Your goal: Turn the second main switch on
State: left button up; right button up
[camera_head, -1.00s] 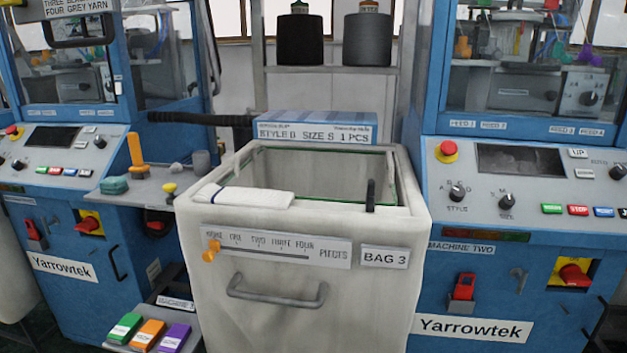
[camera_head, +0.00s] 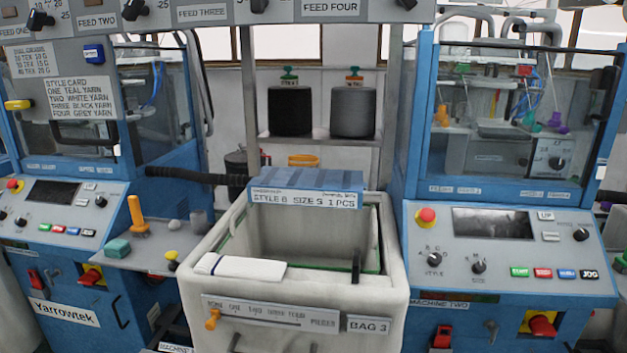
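Machine two is the blue machine (camera_head: 415,265) on the right, labelled "MACHINE TWO". Its red rotary switch (camera_head: 542,326) on a yellow plate shows low on its front, near the bottom edge of the head view. I cannot tell from here whether the knob is at on or off. A similar red switch on yellow (camera_head: 91,276) is on the left machine. Neither of my grippers is in view.
A pale bag bin (camera_head: 200,290) labelled "BAG 3" stands between the machines, with a folded white cloth (camera_head: 240,267) on its rim. Machine two's panel has an emergency button (camera_head: 426,217), a dark screen (camera_head: 492,223) and several buttons. A red padlock-like item (camera_head: 442,337) hangs left of the switch.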

aim_at(539, 325)
jog(key=z, duration=1.55)
jog(key=l, duration=0.45)
jog(key=i+l, duration=0.15)
jog(key=l, duration=0.3)
